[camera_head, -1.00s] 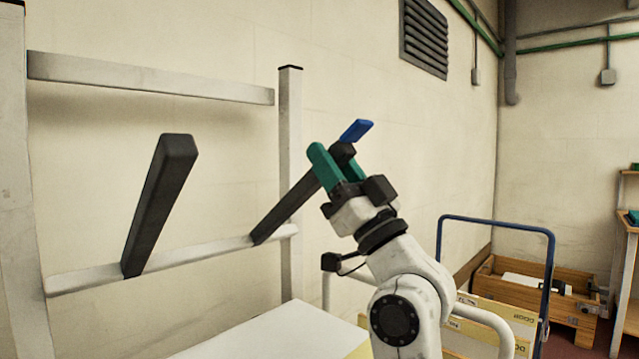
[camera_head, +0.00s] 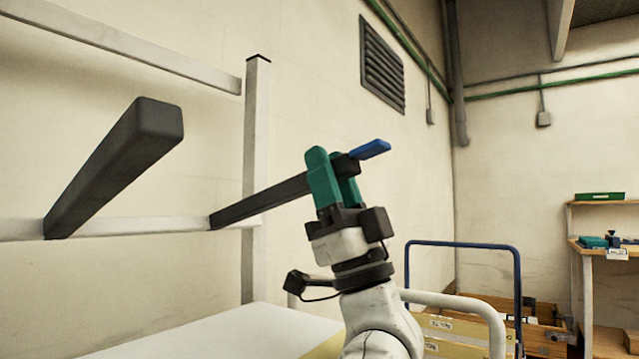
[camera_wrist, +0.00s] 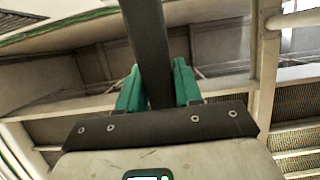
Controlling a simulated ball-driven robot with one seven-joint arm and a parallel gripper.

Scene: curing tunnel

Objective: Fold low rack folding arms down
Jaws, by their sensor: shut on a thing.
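The low rack is a white frame with a lower crossbar (camera_head: 140,227) and a right post (camera_head: 255,180). Two dark folding arms stick out from that crossbar toward me. The left folding arm (camera_head: 115,165) slants up and is free of my gripper. The right folding arm (camera_head: 262,198) slants gently up to the right and has a blue tip (camera_head: 370,149). My gripper (camera_head: 332,178), with green fingers, is shut on the right folding arm near its blue-tipped end. In the wrist view the dark bar (camera_wrist: 148,50) runs between the two green fingers.
An upper white rail (camera_head: 120,45) crosses the rack above. A white flat surface (camera_head: 215,335) lies below the arms. To the right stand a cart with a blue handle (camera_head: 465,245), a wooden crate (camera_head: 540,325) and a shelf table (camera_head: 600,245). A wall vent (camera_head: 382,65) is behind.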

